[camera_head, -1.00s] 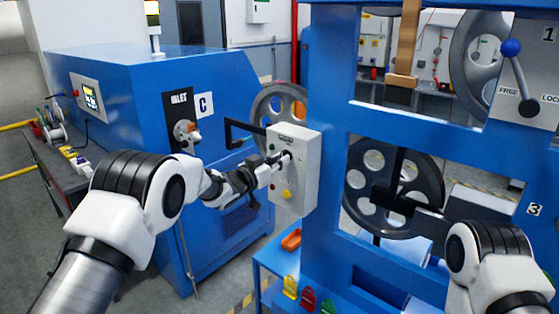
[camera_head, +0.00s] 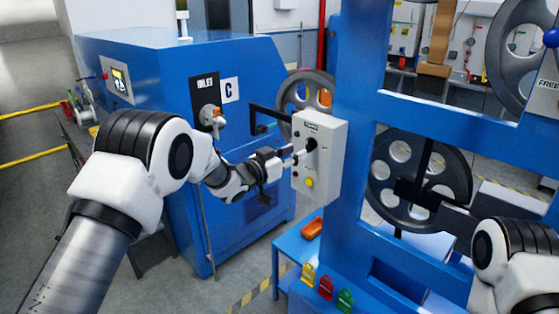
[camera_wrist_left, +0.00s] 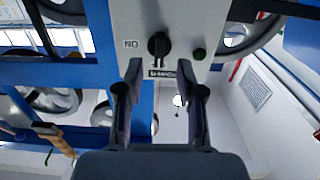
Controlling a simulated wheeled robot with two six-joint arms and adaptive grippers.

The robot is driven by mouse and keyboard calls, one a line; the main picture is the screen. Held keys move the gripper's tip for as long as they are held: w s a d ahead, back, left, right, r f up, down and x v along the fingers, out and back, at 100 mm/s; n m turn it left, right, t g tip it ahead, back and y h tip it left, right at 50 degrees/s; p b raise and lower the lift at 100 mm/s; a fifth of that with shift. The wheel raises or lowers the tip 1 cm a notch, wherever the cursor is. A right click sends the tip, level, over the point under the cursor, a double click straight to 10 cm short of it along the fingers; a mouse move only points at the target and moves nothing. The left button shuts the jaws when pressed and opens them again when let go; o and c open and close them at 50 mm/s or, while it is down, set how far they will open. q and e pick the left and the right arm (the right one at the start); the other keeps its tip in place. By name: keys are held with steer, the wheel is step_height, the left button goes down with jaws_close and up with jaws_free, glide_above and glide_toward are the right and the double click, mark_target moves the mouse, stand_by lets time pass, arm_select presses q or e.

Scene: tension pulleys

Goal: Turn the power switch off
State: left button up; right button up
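The power switch is a black rotary knob (camera_wrist_left: 158,45) on a grey control box (camera_head: 329,165), fixed to the blue machine frame. In the left wrist view it appears beside upside-down lettering that seems to read ON, with its bar running up and down in the picture. My left gripper (camera_head: 301,156) is at the front of the box. In the wrist view its two fingers (camera_wrist_left: 160,75) are apart, with the knob just beyond and between their tips. I cannot tell whether they touch it. My right arm enters at the right; its dark end (camera_head: 425,195) overlaps the pulley and its fingers are unclear.
A dark green button (camera_wrist_left: 199,54) sits beside the knob. A yellow button (camera_head: 309,182) is low on the box. A blue cabinet marked C (camera_head: 235,150) stands at the left.

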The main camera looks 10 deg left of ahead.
arm_select(q)
steer(key=v, duration=0.7)
steer(key=shift+s, duration=0.15)
steer(key=s+f+n+g+y+b, duration=0.1)
steer(key=s+f+b, duration=0.15)
steer(key=f, duration=0.75)
steer(key=s+f+n+g+y+b, duration=0.1)
steer(key=s+f+n, duration=0.15)
steer(key=f, duration=0.75)
steer(key=s+a+f+n+g+y+b, duration=0.1)
steer(key=s+a+f+g+y, duration=0.1)
steer(key=s+f, duration=0.6)
steer(key=s+a+f+n+g+y+b, duration=0.15)
steer(key=s+f, duration=0.35)
steer(key=f, duration=0.6)
steer(key=s+a+f+g+y+b, duration=0.1)
steer(key=s+a+f+g, duration=0.15)
steer(key=s, duration=0.45)
steer(key=s+a+f+n+g+y, duration=0.1)
steer(key=s+f, duration=0.3)
steer(key=s, duration=0.2)
steer(key=s+a+f+g+y+b, duration=0.1)
steer(key=s+f+g, duration=0.15)
steer(key=s, duration=0.45)
steer(key=s+a+r+g+y, duration=0.1)
steer(key=s+a+g+y, duration=0.1)
steer(key=s, duration=0.8)
steer(key=shift+s+a+g, duration=0.25)
steer(key=shift+a+g, duration=0.35)
steer(key=shift+g, duration=0.05)
